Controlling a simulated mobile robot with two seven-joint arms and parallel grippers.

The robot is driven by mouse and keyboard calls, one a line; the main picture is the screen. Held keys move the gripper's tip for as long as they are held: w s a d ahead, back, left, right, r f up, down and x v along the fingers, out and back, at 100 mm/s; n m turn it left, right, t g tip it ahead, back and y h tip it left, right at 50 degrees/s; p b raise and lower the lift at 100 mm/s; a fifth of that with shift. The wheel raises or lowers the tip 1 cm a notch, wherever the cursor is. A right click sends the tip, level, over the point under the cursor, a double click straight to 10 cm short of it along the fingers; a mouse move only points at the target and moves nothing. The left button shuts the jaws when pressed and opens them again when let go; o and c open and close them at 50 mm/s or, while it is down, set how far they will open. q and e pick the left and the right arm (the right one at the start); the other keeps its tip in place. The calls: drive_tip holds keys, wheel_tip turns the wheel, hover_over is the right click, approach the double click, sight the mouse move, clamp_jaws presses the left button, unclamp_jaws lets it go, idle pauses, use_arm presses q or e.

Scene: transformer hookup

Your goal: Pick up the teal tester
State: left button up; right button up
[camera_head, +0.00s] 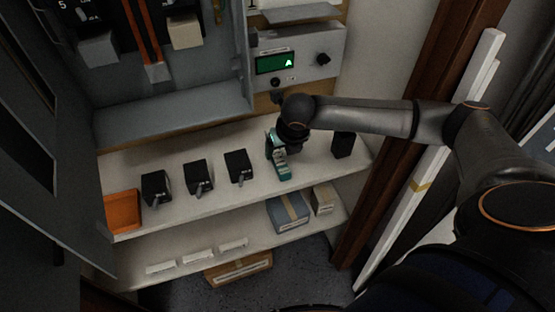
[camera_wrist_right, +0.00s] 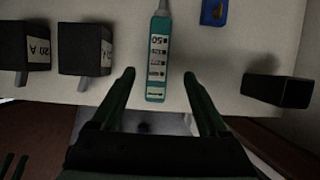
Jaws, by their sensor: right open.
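The teal tester (camera_head: 283,171) lies on the upper white shelf, to the right of a row of black blocks. In the right wrist view the teal tester (camera_wrist_right: 157,62) is a long teal body with white labels and a grey tip pointing away. My right gripper (camera_head: 282,153) is over the shelf at the tester and partly hides it. In the right wrist view my right gripper (camera_wrist_right: 158,76) is open, with one finger on each side of the tester's near end and visible gaps between. My left gripper is not in view.
Black blocks (camera_head: 198,177) stand left of the tester, and a black box (camera_head: 343,145) stands to its right. An orange tray (camera_head: 122,211) is at the shelf's left end. A blue item (camera_wrist_right: 214,12) lies beyond the tester. A grey panel with a green display (camera_head: 275,63) is above.

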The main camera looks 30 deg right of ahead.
sight(279, 160)
drive_tip(key=x, duration=0.3)
drive_tip(key=b+x, duration=0.1)
drive_tip(key=x, duration=0.1)
drive_tip(key=shift+s+a+f, duration=0.2)
drive_tip(key=shift+f, duration=0.15)
drive_tip(key=shift+r, duration=0.1)
clamp_jaws()
